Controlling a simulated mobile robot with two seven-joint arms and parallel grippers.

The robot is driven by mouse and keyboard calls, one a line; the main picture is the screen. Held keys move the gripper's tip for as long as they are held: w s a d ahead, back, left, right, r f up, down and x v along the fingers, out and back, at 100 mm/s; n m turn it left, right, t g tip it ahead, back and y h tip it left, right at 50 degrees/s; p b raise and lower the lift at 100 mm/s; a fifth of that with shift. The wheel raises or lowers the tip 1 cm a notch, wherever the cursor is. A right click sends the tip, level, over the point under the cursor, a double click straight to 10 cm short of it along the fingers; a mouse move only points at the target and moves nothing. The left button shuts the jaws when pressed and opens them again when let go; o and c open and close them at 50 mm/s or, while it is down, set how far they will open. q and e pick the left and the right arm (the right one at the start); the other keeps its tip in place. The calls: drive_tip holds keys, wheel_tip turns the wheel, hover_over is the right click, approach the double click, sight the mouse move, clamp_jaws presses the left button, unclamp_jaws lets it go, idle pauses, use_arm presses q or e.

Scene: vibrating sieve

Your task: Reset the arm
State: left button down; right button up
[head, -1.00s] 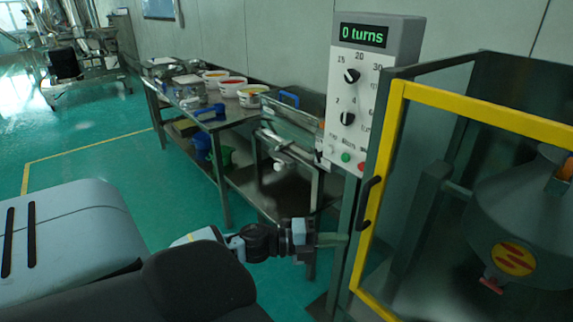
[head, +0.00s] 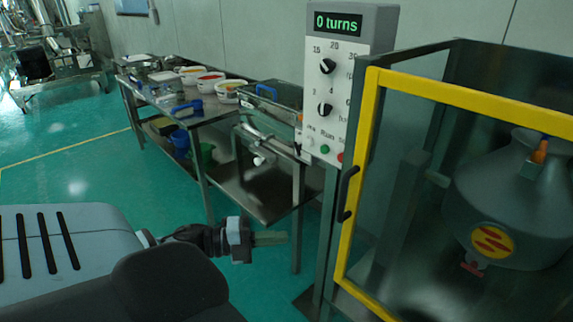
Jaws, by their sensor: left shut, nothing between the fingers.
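My left gripper (head: 270,239) is low in the head view, left of the sieve enclosure, with its fingers pointing right. It is shut and empty, apart from the door and its handle. The control box (head: 347,85) stands on a post at the centre; its display reads "0 turns" and it has two black knobs and several buttons. The yellow-framed door (head: 362,170) has a black handle (head: 347,193) on its left edge and appears closed. The grey sieve vessel (head: 510,205) with a yellow and red label sits behind it. My right gripper does not show.
A steel table (head: 200,118) along the wall bears several white tubs (head: 210,82) and blue-handled items. A blue bucket (head: 181,143) and a green bucket (head: 206,153) are on its lower shelf. Green floor (head: 90,175) is clear left of the table.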

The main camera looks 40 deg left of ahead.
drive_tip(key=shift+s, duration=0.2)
